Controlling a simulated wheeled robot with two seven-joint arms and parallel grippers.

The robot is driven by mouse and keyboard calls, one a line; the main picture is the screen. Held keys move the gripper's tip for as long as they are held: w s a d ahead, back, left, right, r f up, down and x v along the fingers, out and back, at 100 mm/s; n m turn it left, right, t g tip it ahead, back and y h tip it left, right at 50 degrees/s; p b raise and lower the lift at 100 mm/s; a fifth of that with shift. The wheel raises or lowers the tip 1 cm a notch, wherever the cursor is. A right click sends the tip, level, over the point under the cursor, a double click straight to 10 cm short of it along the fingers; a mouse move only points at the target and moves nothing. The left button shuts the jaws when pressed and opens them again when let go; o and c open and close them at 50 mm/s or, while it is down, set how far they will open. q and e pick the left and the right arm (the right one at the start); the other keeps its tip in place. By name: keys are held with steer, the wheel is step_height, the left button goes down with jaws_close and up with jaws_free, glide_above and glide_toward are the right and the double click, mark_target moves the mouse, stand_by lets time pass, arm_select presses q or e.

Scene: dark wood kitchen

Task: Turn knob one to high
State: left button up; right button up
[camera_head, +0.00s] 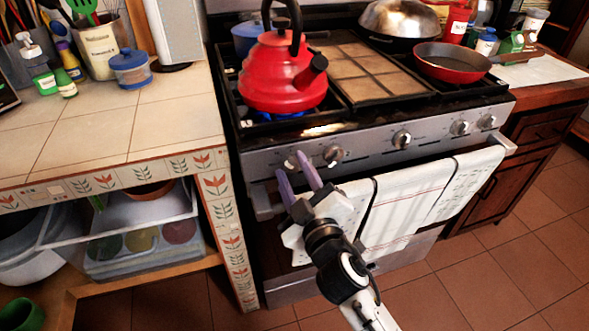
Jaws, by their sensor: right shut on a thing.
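The stove front (370,148) carries a row of several round metal knobs. My right gripper (292,166) reaches up to the panel from the lower right. Its two purple fingers stand on either side of the leftmost knob (291,161) and are shut on it. The fingers partly hide this knob, and its exact angle cannot be read. A second knob (333,154) is just to the right of the fingers. Blue flame shows on the burner (285,115) under the red kettle (282,75). My left gripper is not in view.
White towels (405,212) hang from the oven handle just right of my right gripper. A red pan (452,62) and a domed metal lid (399,20) are on the stove. A tiled counter (100,125) with jars stands at left.

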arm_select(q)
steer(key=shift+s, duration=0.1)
arm_select(e)
steer(key=shift+n, duration=0.3)
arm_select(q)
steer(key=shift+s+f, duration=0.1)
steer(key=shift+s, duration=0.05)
arm_select(e)
steer(key=o, duration=1)
steer(key=shift+o, duration=0.2)
